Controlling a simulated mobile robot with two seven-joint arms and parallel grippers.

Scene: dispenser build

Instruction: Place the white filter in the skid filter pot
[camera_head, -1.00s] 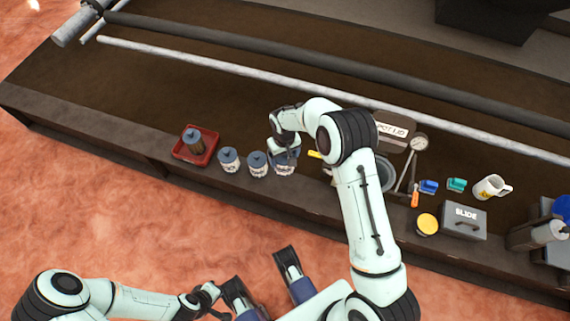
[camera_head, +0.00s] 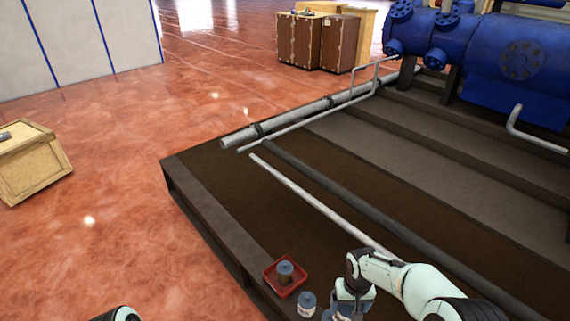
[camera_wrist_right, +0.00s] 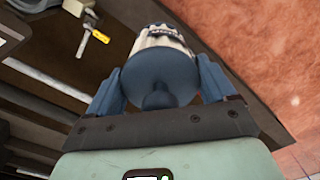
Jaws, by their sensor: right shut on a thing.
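My right gripper (camera_wrist_right: 160,85) is shut on a white filter (camera_wrist_right: 165,38) with a blue-grey cap in the right wrist view. The cap faces the gripper, and a finger sits on each side of it. In the head view my right gripper (camera_head: 350,296) is at the bottom, right of another white canister with a grey-blue cap (camera_head: 306,305). What it holds is partly hidden there. I cannot make out the filter pot in the current views. Only a bit of my left arm shows at the bottom edge; its gripper is out of view.
A red tray (camera_head: 270,284) holding a dark canister with a grey-blue cap (camera_head: 285,270) stands near the skid edge. Long pipes (camera_head: 315,203) run along the skid. Blue tanks (camera_head: 475,50) stand at the back right. A yellow-handled tool (camera_wrist_right: 100,36) shows in the wrist view.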

